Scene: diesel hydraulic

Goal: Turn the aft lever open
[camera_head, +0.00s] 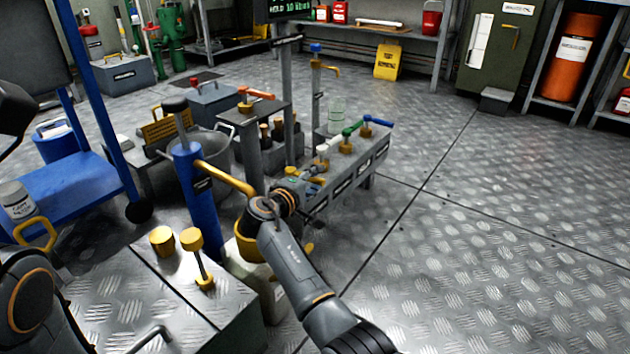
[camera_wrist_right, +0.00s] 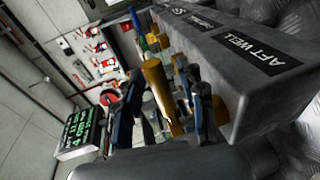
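A grey valve bench (camera_head: 345,172) with a row of coloured levers stands in the middle of the head view. In the right wrist view, its near block carries the label AFT WELL (camera_wrist_right: 258,50). A yellow lever handle (camera_wrist_right: 158,92) rises beside that label. My right gripper (camera_head: 308,183) is at the near end of the bench. In the wrist view, its fingers (camera_wrist_right: 165,112) stand apart on either side of the yellow handle, with gaps showing; contact cannot be told. The handle is mostly hidden by the gripper in the head view. My left gripper is out of view.
A green lever (camera_head: 352,129) and a blue lever (camera_head: 378,121) are farther along the bench. A blue post (camera_head: 193,205) with a yellow spout stands left of my right arm. A grey box (camera_head: 205,300) with yellow knobs is in front. Floor at right is clear.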

